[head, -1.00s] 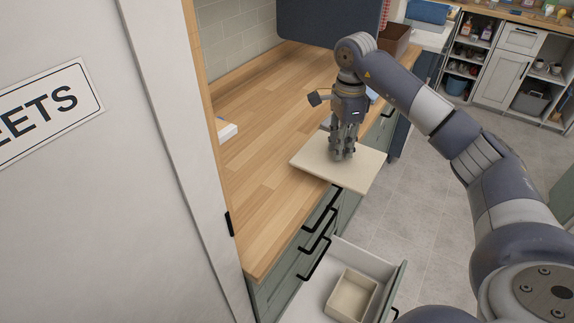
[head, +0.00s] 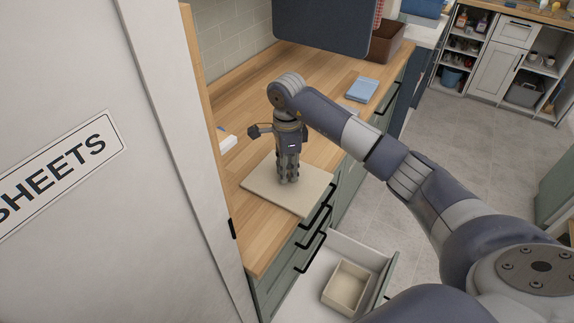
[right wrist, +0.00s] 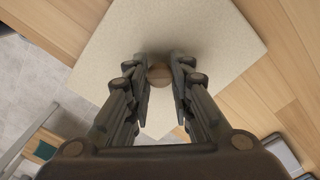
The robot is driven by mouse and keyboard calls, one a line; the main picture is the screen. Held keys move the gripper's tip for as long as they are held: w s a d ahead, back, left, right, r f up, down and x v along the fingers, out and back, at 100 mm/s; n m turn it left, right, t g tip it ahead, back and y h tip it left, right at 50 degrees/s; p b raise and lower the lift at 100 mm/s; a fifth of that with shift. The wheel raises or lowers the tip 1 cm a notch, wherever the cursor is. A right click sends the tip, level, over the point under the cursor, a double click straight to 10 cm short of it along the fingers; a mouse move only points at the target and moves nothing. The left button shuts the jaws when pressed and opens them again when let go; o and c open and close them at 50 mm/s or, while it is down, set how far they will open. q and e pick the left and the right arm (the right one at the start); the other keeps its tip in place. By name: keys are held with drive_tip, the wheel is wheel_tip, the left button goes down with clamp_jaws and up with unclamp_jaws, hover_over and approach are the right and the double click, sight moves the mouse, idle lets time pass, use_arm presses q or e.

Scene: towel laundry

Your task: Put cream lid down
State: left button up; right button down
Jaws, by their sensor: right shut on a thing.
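The cream lid (head: 262,189) is a flat square panel over the wooden counter near its front edge, in the head view. It also fills much of the right wrist view (right wrist: 215,50). My right gripper (head: 288,178) points down at the middle of the lid. In the right wrist view its fingertips (right wrist: 160,72) are closed around a small round brown knob (right wrist: 160,75) on the lid. I cannot tell whether the lid touches the counter or hangs just above it. My left gripper is not in view.
An open drawer (head: 338,244) below the counter holds a cream open box (head: 348,287). A blue folded cloth (head: 362,89) and a brown bin (head: 372,42) are farther back on the wooden counter (head: 325,72). A small white object (head: 228,143) lies near the wall.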

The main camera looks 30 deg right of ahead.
drive_tip(key=c, duration=1.4)
unclamp_jaws()
drive_tip(key=shift+f, duration=0.15)
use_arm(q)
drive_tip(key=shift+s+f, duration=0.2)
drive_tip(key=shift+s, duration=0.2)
use_arm(e)
drive_tip(key=shift+r, duration=0.6)
use_arm(q)
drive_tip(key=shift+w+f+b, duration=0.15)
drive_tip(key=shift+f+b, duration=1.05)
drive_tip(key=shift+b, duration=0.15)
use_arm(e)
drive_tip(key=shift+r, duration=5.6)
